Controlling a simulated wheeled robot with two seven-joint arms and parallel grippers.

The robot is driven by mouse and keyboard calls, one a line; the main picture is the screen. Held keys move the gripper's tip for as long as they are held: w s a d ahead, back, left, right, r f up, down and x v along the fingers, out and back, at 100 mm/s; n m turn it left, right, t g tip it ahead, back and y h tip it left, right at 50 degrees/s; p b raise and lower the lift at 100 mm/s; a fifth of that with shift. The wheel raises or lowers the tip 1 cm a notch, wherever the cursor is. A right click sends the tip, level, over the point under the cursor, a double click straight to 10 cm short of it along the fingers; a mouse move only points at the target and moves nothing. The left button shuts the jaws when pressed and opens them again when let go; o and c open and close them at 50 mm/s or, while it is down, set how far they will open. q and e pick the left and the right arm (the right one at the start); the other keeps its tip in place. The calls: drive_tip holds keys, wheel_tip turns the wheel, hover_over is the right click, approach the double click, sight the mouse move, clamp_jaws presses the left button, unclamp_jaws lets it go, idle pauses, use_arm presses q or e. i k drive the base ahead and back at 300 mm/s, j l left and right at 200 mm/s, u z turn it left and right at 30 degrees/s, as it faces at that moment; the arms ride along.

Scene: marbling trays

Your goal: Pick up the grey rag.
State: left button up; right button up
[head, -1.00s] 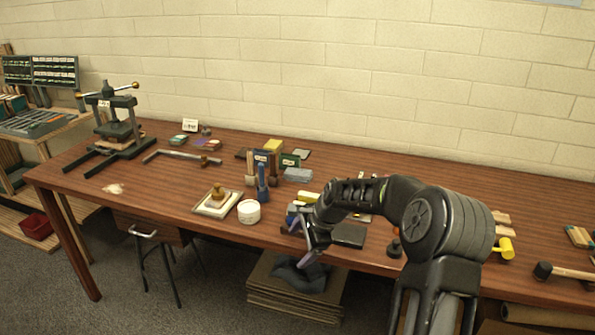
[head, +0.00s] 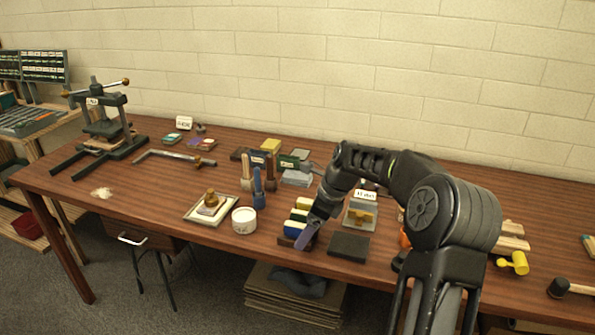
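A dark grey crumpled cloth, the grey rag (head: 298,284), lies on a stack of brown boards (head: 285,311) on the floor under the front edge of the table. The table edge hides its far side. My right gripper (head: 307,236) is above the tabletop near the front edge, higher than the rag and apart from it. One purple-grey finger shows, pointing down, so I cannot tell whether it is open or shut. My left gripper is not in view.
Beside my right gripper stand a rack of coloured blocks (head: 296,218) and a dark flat slab (head: 348,247). A white tub (head: 244,220) and a framed tray (head: 190,213) stand to the left. A stool (head: 150,265) stands under the table.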

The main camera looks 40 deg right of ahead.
sight(296, 177)
drive_tip(key=i+l, duration=0.45)
drive_tip(key=l, duration=0.15)
drive_tip(key=i+l, duration=0.45)
drive_tip(key=l, duration=0.1)
